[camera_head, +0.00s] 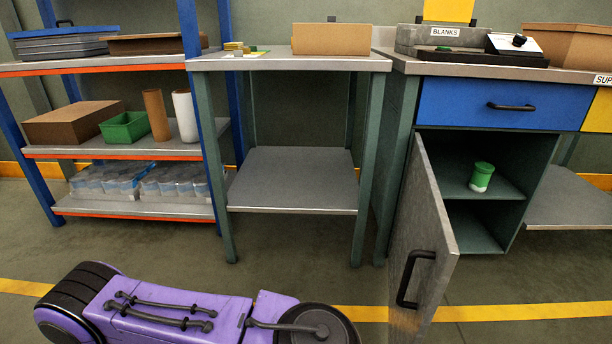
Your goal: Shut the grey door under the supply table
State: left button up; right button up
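The grey door (420,225) hangs wide open under the supply table (480,70) at the right. It is hinged at the cabinet's left side and swings out toward me. Neither gripper's fingers show.
A blue drawer (500,104) with a black handle sits shut above the cabinet. A small two-level table (290,62) stands left of the door. A blue-framed rack (120,152) with boxes is at the left. Floor between my arm and the door is clear.

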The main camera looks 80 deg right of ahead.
aim_at(423, 254)
jog(key=i, duration=0.55)
jog(key=z, duration=3.85)
jog(key=i, duration=0.5)
jog(key=z, duration=1.1)
jog(key=k, duration=1)
jog(key=u, duration=1.3)
jog(key=i, duration=0.55)
